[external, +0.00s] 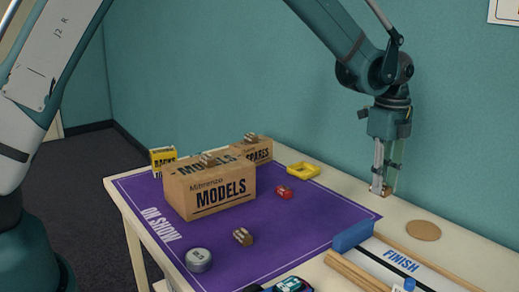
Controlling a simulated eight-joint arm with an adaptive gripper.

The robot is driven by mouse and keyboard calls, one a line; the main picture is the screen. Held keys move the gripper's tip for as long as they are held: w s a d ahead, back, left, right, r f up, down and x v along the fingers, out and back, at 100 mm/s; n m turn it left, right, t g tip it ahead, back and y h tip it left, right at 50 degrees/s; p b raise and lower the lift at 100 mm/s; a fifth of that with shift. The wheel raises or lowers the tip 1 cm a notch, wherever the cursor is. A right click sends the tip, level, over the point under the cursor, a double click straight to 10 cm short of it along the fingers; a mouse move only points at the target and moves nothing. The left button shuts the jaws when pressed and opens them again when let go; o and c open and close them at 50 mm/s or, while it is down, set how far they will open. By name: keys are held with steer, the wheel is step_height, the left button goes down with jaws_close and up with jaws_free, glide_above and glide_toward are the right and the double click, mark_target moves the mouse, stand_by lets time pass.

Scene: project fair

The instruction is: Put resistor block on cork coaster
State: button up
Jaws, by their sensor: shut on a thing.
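My gripper (384,191) points down at the back right, near the wall. It is shut on a small brown block, which looks like a resistor block (377,187); the fingers hide much of it. I cannot tell whether the block touches the table. The cork coaster (423,230) is a flat, round brown disc on the bare table, to the right of my gripper and nearer the camera. Nothing lies on it. A similar brown striped block (243,237) sits on the purple mat, and similar ones rest on top of the boxes.
A MODELS box (210,192) and other boxes stand on the purple mat (300,232). A red block (284,192), a yellow frame (303,170) and a grey tin (199,260) lie around. A blue block (353,236) and the FINISH track (400,262) are in front of the coaster.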

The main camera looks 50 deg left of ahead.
glide_above(425, 229)
steer(key=shift+s, duration=0.15)
stand_by(0.3)
steer(key=shift+f+b, duration=0.6)
steer(key=shift+f, duration=2.55)
steer(key=shift+f+b, duration=0.35)
steer(key=shift+f, duration=1.55)
steer(key=o, duration=0.8)
steer(key=shift+f, duration=0.15)
steer(key=shift+o, duration=0.4)
